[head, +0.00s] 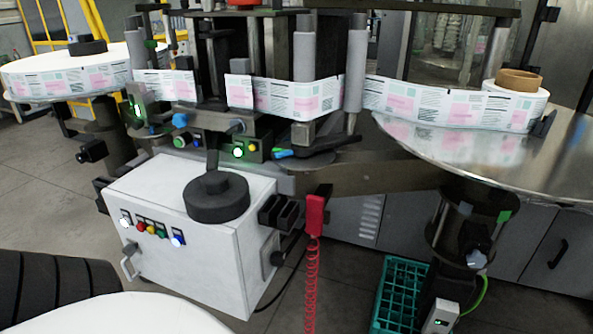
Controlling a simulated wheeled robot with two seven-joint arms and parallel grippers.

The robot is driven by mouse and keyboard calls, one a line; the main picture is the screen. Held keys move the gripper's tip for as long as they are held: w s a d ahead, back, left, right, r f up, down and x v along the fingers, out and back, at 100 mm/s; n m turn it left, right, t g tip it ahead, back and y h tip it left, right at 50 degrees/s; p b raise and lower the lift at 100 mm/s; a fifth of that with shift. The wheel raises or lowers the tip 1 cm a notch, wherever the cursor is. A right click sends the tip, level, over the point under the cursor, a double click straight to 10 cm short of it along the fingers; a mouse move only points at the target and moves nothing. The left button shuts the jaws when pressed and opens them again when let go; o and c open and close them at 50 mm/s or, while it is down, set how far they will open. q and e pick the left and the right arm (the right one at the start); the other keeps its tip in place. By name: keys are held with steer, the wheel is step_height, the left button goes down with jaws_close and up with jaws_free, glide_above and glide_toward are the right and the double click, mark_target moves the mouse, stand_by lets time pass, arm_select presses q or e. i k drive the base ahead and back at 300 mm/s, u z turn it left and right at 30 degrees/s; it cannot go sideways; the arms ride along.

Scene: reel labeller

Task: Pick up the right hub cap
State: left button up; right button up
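A black hub cap (216,198), a thick disc with a raised knob, lies on top of the white control cabinet (183,188) in the middle left. A second dark hub cap (87,47) sits on the centre of the large left label reel (68,72). The right label reel (515,107) is small, with a bare brown cardboard core (519,80) and no cap on it. It stands on a round steel plate (480,165). Neither of my grippers is in view.
A label web (290,97) runs between the reels past grey rollers. A red handset (315,215) with a coiled cord hangs right of the cabinet. A green crate (400,295) stands on the floor. Dark brackets (280,212) stick out from the cabinet's right side.

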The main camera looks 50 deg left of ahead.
mark_target(214, 196)
steer(key=z, duration=0.15)
steer(key=i, duration=0.7)
steer(key=u, duration=2.35)
